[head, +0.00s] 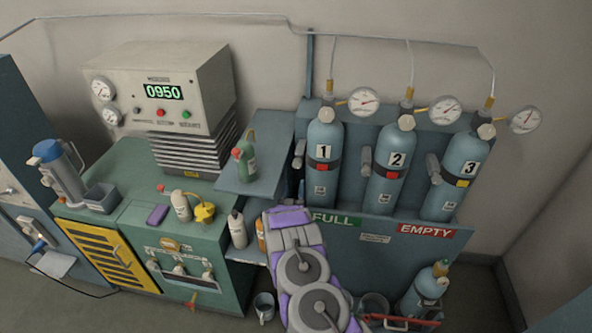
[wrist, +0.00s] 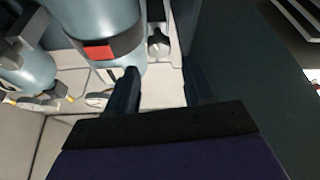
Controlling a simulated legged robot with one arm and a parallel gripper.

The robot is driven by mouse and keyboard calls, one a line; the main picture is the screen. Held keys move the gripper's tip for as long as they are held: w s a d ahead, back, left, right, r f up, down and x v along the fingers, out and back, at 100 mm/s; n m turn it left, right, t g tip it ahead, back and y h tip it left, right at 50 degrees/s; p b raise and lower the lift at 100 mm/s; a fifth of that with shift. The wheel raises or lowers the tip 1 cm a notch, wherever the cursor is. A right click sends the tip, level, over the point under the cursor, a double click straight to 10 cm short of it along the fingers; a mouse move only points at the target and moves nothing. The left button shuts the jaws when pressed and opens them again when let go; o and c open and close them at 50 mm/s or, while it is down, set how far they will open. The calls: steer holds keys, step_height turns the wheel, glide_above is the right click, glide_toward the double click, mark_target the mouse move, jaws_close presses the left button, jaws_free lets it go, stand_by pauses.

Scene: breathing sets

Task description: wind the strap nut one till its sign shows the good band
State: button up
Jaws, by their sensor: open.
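Cylinder 1 (head: 324,140) stands at the left of the rack, its small sign (head: 321,168) red. The grey strap nut one (head: 298,154) sits at its left side. The wrist view is turned roughly upside down. There, the red sign (wrist: 98,52) shows on a blue cylinder (wrist: 105,22), and a grey nut (wrist: 158,45) lies beyond the gap between my fingers. My gripper (wrist: 160,85) is open and empty, apart from that nut. In the head view my purple arm reaches up below cylinder 1; the fingers are not clear there.
Cylinder 2 (head: 390,165) has a red sign and cylinder 3 (head: 453,175) a yellow one. A shelf with a green bottle (head: 245,160) is left of the rack. A panel with FULL and EMPTY signs (head: 426,231) fronts the rack. Dark panel (wrist: 235,70) stands beside my right finger.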

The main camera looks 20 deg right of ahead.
mark_target(297, 167)
steer(key=x, duration=0.8)
steer(key=shift+w+d+r+b, duration=0.1)
steer(key=shift+d+b, duration=0.05)
steer(key=shift+b, duration=0.2)
